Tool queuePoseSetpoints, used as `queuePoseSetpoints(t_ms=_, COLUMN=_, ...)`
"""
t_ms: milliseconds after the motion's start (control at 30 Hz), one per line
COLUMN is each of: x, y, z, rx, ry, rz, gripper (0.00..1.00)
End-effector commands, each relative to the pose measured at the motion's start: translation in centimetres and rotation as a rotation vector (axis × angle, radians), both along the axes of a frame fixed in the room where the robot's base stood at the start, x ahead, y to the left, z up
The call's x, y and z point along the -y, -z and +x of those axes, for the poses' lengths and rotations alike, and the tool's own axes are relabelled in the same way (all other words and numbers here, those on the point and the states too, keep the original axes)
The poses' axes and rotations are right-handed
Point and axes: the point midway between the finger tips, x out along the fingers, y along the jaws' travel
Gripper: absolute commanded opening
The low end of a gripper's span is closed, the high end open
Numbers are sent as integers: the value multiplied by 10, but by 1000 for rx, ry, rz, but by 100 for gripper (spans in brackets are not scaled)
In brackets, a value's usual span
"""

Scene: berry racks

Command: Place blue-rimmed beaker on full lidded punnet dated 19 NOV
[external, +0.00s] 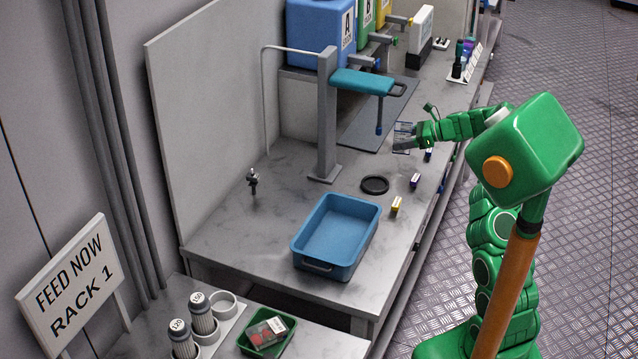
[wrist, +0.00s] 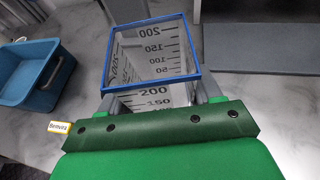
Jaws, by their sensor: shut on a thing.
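The blue-rimmed beaker (wrist: 150,62) is a clear square vessel with black volume marks, seen from above in the wrist view. My gripper (wrist: 160,92) is shut on it, with a grey finger on either side. In the external view my gripper (external: 410,142) holds the beaker (external: 402,129) over the far right part of the bench. Whether the beaker touches the bench is unclear. A clear punnet (external: 265,331) with red contents and a white label sits in a green tray (external: 290,321) at the bottom. Its date is unreadable, and its lid is unclear.
A blue tub (external: 335,232) stands on the bench, with a grey post (external: 327,120) behind it. A black ring (external: 375,184) and small labelled blocks lie near the front edge. Two labelled cylinders (external: 203,314) stand left of the green tray. A sign (external: 72,286) reads "FEED NOW RACK 1".

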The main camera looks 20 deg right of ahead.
Motion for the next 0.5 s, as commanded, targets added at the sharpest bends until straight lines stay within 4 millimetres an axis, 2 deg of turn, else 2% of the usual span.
queuePoseSetpoints(t_ms=200, x=2, y=3, z=-27, rx=5, ry=-10, rz=-1, gripper=34)
queuePoseSetpoints(t_ms=500, x=-2, y=-1, z=-50, rx=4, ry=-41, rz=0, gripper=34)
